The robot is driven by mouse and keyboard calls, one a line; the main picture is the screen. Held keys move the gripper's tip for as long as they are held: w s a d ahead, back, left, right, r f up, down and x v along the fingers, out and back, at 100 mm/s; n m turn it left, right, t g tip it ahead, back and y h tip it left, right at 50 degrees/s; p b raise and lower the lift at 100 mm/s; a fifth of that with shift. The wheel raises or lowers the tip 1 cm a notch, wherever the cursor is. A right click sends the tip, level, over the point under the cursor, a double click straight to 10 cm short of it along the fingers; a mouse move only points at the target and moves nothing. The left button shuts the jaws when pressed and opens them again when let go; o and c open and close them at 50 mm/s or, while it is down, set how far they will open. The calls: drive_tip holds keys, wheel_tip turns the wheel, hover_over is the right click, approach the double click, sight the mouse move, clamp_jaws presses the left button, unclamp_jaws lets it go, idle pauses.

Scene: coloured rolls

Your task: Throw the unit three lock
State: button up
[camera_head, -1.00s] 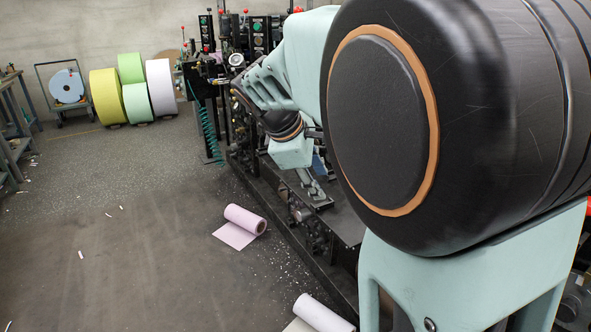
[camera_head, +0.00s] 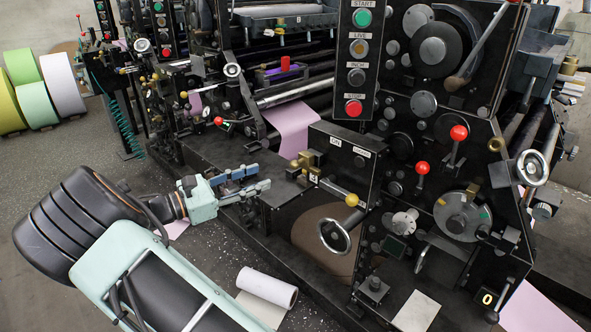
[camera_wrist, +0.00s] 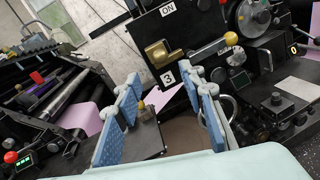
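The unit three lock is a brass block (camera_head: 306,164) with a small "3" plate under it and a lever ending in a yellow ball (camera_head: 352,200). It sits on a black box (camera_head: 345,160) with white labels. In the wrist view the brass block (camera_wrist: 158,54) is ahead, above the "3", with an "ON" label higher up; the lever points right to its yellow ball (camera_wrist: 231,38). My gripper (camera_head: 262,177) is left of the lock, apart from it. Its blue-padded fingers are spread with nothing between them in the wrist view (camera_wrist: 163,88).
A handwheel (camera_head: 336,236) is below the yellow ball. Red-knobbed levers (camera_head: 459,133) and a button panel (camera_head: 356,62) stand to the right and above. A white roll (camera_head: 267,287) lies on the floor near my arm. Pink web (camera_head: 292,127) runs behind the lock.

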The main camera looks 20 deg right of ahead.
approach(304, 167)
drive_tip(key=d, duration=0.1)
drive_tip(key=d+r, duration=0.1)
drive_tip(key=d, duration=0.1)
drive_tip(key=d+r+b, duration=0.1)
drive_tip(key=d, duration=0.1)
drive_tip(key=shift+r, duration=0.25)
drive_tip(key=shift+c, duration=0.4)
clamp_jaws()
